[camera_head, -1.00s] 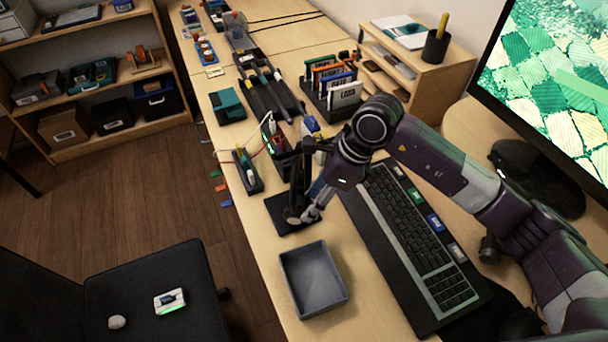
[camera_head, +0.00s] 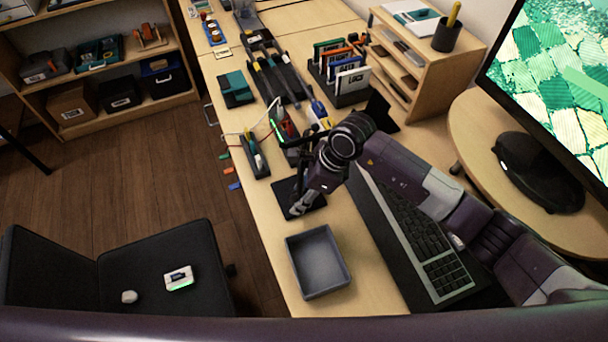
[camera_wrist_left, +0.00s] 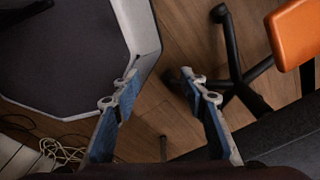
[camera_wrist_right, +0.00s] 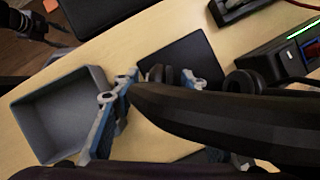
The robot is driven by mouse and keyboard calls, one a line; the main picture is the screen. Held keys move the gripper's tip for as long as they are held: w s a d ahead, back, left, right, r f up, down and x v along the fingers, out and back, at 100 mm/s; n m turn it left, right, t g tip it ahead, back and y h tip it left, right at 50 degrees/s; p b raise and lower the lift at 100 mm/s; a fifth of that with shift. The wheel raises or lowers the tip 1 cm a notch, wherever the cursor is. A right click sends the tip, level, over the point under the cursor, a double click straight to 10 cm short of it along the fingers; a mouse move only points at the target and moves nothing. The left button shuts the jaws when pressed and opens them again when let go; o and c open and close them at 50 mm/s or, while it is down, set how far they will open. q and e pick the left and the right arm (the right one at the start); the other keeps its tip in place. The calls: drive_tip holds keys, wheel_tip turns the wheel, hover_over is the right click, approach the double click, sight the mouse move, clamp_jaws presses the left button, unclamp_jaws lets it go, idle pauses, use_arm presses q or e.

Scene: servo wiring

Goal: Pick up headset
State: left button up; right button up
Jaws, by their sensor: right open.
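The black headset (camera_wrist_right: 225,118) shows large in the right wrist view, its dark headband close to the camera and its round ear pads beyond. My right gripper (camera_wrist_right: 162,82) is open, its fingers on either side of part of the headset, which crosses between them. I cannot tell whether the fingers touch it. In the head view my right gripper (camera_head: 297,210) points down over a black mat (camera_head: 284,196), and my wrist hides most of the headset. My left gripper (camera_wrist_left: 158,74) is open and empty above the floor.
A grey tray (camera_head: 318,262) is in front of the mat, with a keyboard (camera_head: 420,235) to the right. A tool holder (camera_head: 256,155) and card rack (camera_head: 345,85) stand behind. A chair (camera_head: 150,275) is left of the desk; an orange chair back (camera_wrist_left: 298,35) shows in the left wrist view.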

use_arm(q)
drive_tip(key=shift+w, duration=0.15)
use_arm(e)
drive_tip(key=shift+c, duration=0.6)
drive_tip(key=shift+c, duration=1.4)
clamp_jaws()
use_arm(q)
drive_tip(key=shift+w+d, duration=0.1)
drive_tip(key=shift+w, duration=0.1)
use_arm(e)
drive_tip(key=shift+r, duration=0.1)
drive_tip(key=shift+r, duration=0.1)
drive_tip(key=shift+w+r+b, duration=0.1)
drive_tip(key=shift+r+b, duration=0.4)
drive_tip(key=shift+r, duration=0.1)
use_arm(q)
wheel_tip(320, 180, down, 6)
drive_tip(key=b, duration=0.4)
drive_tip(key=shift+s+r+b, duration=0.1)
drive_tip(key=shift+b, duration=0.3)
use_arm(e)
drive_tip(key=s+a, duration=0.3)
drive_tip(key=a, duration=0.5)
drive_tip(key=s+a, duration=0.4)
drive_tip(key=a, duration=0.4)
drive_tip(key=shift+a, duration=0.35)
